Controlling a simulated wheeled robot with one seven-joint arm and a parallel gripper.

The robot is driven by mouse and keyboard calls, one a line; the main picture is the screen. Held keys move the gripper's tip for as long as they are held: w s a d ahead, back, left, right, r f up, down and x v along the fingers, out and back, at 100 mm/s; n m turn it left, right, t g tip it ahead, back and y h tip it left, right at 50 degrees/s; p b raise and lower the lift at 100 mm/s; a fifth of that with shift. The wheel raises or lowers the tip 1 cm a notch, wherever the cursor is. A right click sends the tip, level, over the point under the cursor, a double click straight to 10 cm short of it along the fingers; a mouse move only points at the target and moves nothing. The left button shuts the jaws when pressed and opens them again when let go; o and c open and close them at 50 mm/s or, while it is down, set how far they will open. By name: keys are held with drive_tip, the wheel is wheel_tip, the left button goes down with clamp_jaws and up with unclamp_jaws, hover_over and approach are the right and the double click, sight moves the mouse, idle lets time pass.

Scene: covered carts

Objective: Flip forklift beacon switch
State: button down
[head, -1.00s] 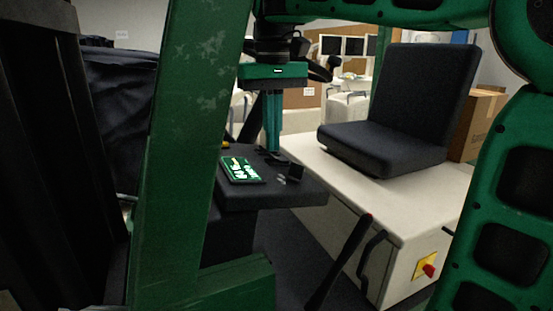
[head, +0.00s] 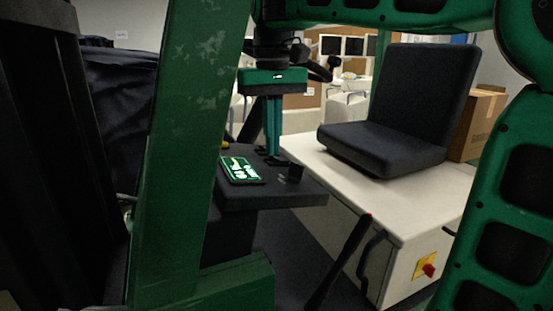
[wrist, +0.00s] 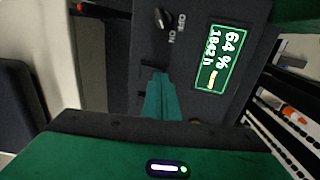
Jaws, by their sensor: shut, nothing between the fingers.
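In the head view, my gripper (head: 271,156) is just behind the knob and labels, apart from the knob. Whether the fingertips touch the console is unclear.
A lit green-and-white display (head: 241,170) lies left of the knob. A black seat (head: 400,120) stands on a white body (head: 400,205) at right. A green post (head: 185,150) stands at left. A dark lever (head: 340,260) and red knob (head: 429,270) are in front.

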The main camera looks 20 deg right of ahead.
drive_tip(key=shift+f, duration=0.2)
wheel_tip(320, 180, up, 7)
drive_tip(key=shift+r, duration=0.15)
idle(1.2)
drive_tip(key=s+d+f+m, duration=0.2)
drive_tip(key=s+d+f, duration=0.3)
drive_tip(key=d+f, duration=0.25)
drive_tip(key=s+d+f+m, duration=0.2)
drive_tip(key=s+d+f, duration=0.4)
drive_tip(key=f, duration=0.3)
drive_tip(key=s+d+f+m, duration=0.2)
drive_tip(key=s+d+f, duration=0.1)
drive_tip(key=s+f, duration=0.9)
wheel_tip(320, 180, down, 2)
drive_tip(key=shift+s+d+f, duration=0.1)
drive_tip(key=shift+s+d, duration=0.1)
drive_tip(key=shift+d, duration=0.2)
